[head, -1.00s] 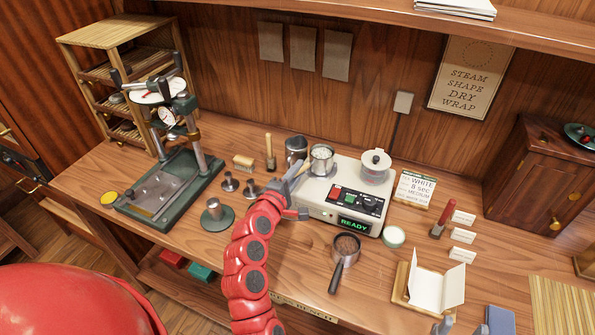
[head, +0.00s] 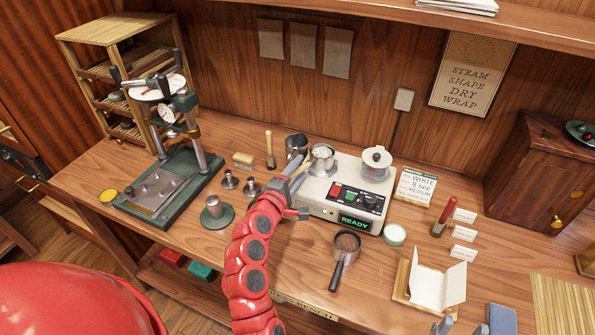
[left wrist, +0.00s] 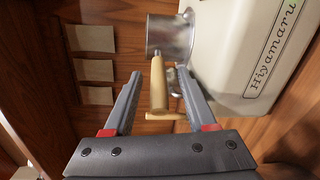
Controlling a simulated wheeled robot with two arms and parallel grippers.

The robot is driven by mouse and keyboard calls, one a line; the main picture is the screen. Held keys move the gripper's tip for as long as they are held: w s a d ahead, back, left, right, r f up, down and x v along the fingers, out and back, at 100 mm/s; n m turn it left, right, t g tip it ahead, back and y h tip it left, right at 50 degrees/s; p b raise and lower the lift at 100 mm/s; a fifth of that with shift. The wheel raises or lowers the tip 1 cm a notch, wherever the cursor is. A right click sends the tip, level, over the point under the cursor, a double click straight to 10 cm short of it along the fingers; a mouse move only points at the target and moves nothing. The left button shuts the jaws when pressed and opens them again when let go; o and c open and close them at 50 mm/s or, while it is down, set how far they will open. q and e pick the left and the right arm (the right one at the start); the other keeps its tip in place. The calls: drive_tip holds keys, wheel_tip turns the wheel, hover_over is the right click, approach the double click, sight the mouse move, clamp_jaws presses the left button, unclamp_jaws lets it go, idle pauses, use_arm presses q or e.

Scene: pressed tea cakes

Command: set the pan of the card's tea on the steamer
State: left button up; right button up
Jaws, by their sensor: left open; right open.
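A metal pan with pale tea (head: 322,153) is at the left end of the top of the white steamer (head: 322,198). The steamer's display reads READY. My left gripper (head: 296,181) is open beside the pan's wooden handle. In the left wrist view the handle (left wrist: 158,85) lies between the open fingers (left wrist: 158,88), and the metal pan (left wrist: 168,38) is beyond. The card (head: 416,186) behind the steamer reads WHITE, 8 sec, medium. A second pan with dark brown tea (head: 347,242) is on the bench in front. My right gripper (head: 461,327) is open at the bottom edge, mostly out of view.
A lidded glass pot (head: 376,164) stands on the steamer's right side. A green press (head: 170,185) and small metal weights (head: 230,180) are to the left. A folded white paper (head: 437,285) lies at front right.

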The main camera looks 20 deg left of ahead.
use_arm(q)
drive_tip(key=s+a+r+p, duration=0.1)
drive_tip(key=s+p, duration=0.4)
drive_tip(key=s, duration=1.2)
drive_tip(key=shift+s+a, duration=0.15)
drive_tip(key=shift+a, duration=0.1)
